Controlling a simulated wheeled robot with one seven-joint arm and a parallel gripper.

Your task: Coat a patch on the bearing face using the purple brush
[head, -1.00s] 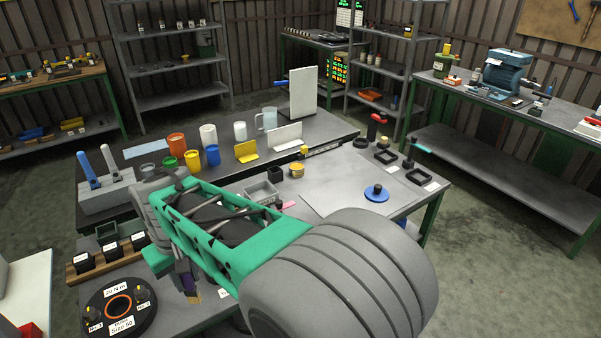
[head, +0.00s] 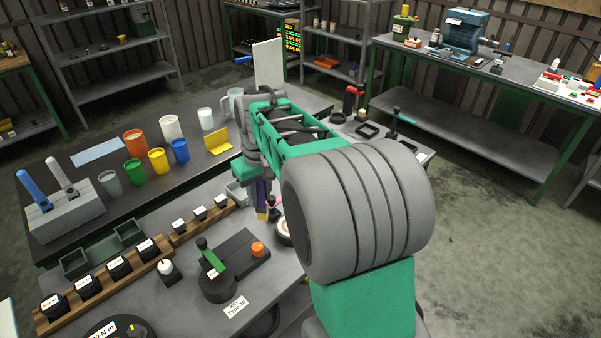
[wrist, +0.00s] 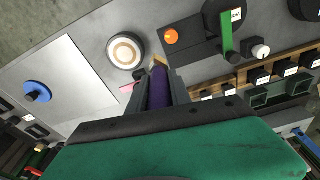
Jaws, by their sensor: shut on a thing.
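My gripper (wrist: 158,92) is shut on the purple brush (wrist: 158,80), and the brush also shows below my arm in the head view (head: 261,190). Its tan tip (wrist: 159,62) points away from the wrist, downward in the head view. A round part with a cream ring and brown centre (wrist: 126,50), which looks like the bearing, lies on the grey table just left of the tip in the wrist view. In the head view my arm partly hides this round part (head: 283,232). I cannot tell whether the tip touches anything. No coated patch can be made out.
A dark block with a green-handled piece and an orange knob (head: 258,249) stands close by. Wooden racks with black labelled parts (head: 112,268) lie left. Several coloured cups (head: 157,160) stand farther back. A pale plate with a blue knob (wrist: 37,91) lies left in the wrist view.

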